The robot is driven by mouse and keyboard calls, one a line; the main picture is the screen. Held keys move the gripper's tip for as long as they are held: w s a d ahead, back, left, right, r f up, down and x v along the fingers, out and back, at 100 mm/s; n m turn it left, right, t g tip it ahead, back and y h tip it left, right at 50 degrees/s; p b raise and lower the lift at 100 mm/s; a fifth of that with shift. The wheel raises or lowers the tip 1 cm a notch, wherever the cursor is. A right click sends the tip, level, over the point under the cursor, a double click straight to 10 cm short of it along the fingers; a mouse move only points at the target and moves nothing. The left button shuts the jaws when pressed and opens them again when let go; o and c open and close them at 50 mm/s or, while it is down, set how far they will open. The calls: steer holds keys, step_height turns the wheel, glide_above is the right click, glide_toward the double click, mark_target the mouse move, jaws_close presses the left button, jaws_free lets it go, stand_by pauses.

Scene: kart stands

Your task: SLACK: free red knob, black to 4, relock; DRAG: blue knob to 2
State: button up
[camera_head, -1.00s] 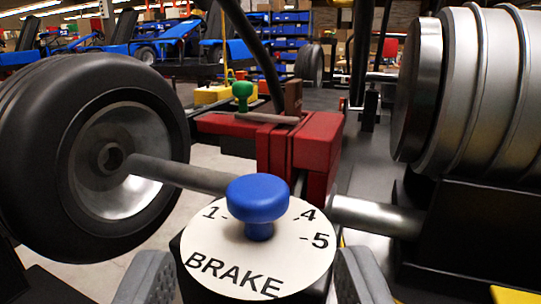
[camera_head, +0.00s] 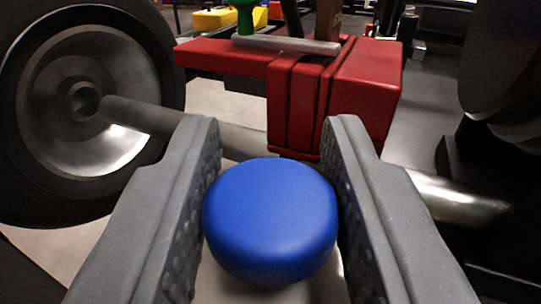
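The blue knob (camera_head: 270,222) fills the lower middle of the view, its round cap between the two grey fingers of my gripper (camera_head: 275,165). The fingers stand apart on either side of the cap. The left finger is very close to the cap's edge, and a narrow gap shows at the right one; I cannot tell whether either touches. The BRAKE dial under the knob is almost wholly hidden, and its numbers are not readable. No red or black knob shows.
A red caliper-like block (camera_head: 365,85) stands just beyond the fingertips, with a green knob (camera_head: 245,14) at its upper left. A wheel (camera_head: 85,100) is at left, joined by a metal axle (camera_head: 165,118). Dark rounded parts (camera_head: 505,70) stand at right.

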steer(key=c, duration=0.3)
steer(key=shift+y+b, duration=0.4)
steer(key=shift+d+f+n+y+b, duration=0.1)
steer(key=shift+n+y+b, duration=0.7)
steer(key=shift+b, duration=0.15)
steer(key=n+g+y+b, duration=0.1)
steer(key=n+y+b, duration=0.1)
steer(key=y+b, duration=0.1)
steer(key=shift+b, duration=0.85)
steer(key=shift+n+g+y+b, duration=0.35)
steer(key=shift+n+y, duration=0.25)
steer(key=shift+y, duration=0.3)
steer(key=shift+r+y, duration=0.2)
steer(key=shift+y, duration=0.1)
